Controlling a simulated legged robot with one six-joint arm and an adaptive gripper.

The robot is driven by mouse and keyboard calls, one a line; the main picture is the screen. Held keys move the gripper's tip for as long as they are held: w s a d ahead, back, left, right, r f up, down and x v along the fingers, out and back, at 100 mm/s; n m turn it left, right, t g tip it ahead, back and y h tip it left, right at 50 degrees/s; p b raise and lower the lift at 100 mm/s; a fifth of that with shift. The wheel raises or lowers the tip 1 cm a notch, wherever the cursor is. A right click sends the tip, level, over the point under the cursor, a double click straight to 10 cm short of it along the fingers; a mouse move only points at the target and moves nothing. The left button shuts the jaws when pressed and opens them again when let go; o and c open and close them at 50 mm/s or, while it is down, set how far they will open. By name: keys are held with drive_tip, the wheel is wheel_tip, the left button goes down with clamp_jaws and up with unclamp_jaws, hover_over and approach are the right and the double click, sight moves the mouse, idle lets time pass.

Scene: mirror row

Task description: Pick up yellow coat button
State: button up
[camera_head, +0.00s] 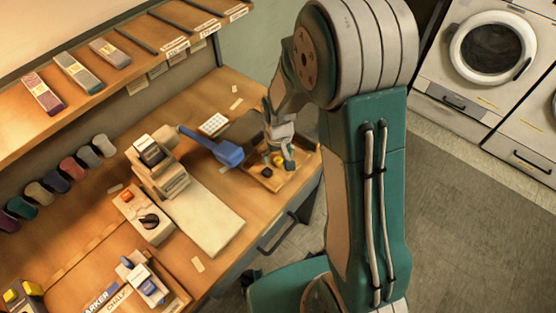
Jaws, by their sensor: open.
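A small yellow coat button (278,160) lies in a shallow wooden tray (275,186) near the right end of the workbench. My gripper (284,163) points down over the tray, with its fingers very close to the yellow button. It is open. I cannot tell whether a finger touches the button, and the fingers partly hide that part of the tray. A small dark piece (267,172) lies in the tray just left of and nearer than the yellow button.
A blue tool (226,152) lies left of the tray, beside a white keypad-like block (213,124). A machine (158,168) with a pale board (210,218) stands further left. A shelf (60,100) overhangs the bench's back. Washing machines (490,50) stand right, beyond open floor.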

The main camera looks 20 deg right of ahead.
drive_tip(key=shift+f, duration=0.3)
drive_tip(key=c, duration=0.9)
drive_tip(key=shift+o, duration=0.2)
drive_tip(key=shift+r, duration=0.7)
drive_tip(key=s+r, duration=1.1)
drive_tip(key=s, duration=0.3)
drive_tip(key=shift+d+r, duration=0.35)
drive_tip(key=shift+d, duration=0.1)
